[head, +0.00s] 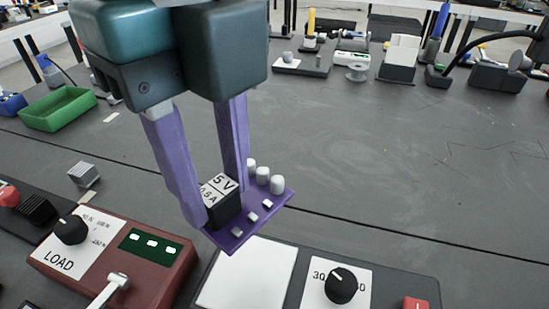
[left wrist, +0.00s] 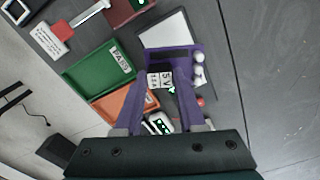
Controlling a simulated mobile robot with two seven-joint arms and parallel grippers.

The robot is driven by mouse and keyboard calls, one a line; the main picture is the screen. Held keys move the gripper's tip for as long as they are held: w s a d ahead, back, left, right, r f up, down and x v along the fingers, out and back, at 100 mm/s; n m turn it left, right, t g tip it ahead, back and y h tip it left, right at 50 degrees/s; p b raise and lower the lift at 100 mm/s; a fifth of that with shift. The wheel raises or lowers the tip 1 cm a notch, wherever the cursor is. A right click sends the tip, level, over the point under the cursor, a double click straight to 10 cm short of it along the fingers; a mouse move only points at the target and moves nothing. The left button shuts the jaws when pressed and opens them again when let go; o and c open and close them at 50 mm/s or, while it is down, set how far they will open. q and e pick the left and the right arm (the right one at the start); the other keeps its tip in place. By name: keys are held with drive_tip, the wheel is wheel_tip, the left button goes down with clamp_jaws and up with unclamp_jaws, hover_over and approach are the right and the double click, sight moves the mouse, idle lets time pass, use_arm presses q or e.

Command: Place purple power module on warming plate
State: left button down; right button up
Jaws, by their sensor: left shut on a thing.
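The purple power module (head: 236,237) has a black block marked 5V and several white cylinders on a purple board. My left gripper (head: 220,205) is shut on its black block, with the purple fingers on either side. In the head view the module is just behind the warming plate and overlaps its back edge. The warming plate (head: 250,278) has a white square top and a black dial at its right. In the left wrist view the module (left wrist: 180,60) shows between the fingers, beside the white plate top (left wrist: 163,30). My right gripper does not show.
A red LOAD box (head: 112,255) with a dial and lever stands left of the plate. A small ribbed grey block (head: 84,174) lies behind it. A green tray (head: 58,109) is at the back left. The right middle of the table is clear.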

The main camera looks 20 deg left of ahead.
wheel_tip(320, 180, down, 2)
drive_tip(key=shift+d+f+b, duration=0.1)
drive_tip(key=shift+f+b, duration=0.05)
drive_tip(key=shift+b, duration=0.75)
use_arm(q)
wheel_tip(320, 180, down, 14)
drive_tip(key=shift+r+b, duration=0.2)
drive_tip(key=shift+b, duration=0.45)
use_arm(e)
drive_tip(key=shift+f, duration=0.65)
use_arm(q)
drive_tip(key=shift+f, duration=0.15)
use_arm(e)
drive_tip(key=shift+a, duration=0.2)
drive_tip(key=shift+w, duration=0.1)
use_arm(q)
drive_tip(key=shift+f, duration=0.15)
drive_tip(key=c, duration=0.5)
unclamp_jaws()
wheel_tip(320, 180, up, 12)
drive_tip(key=p, duration=0.3)
drive_tip(key=shift+r, duration=0.2)
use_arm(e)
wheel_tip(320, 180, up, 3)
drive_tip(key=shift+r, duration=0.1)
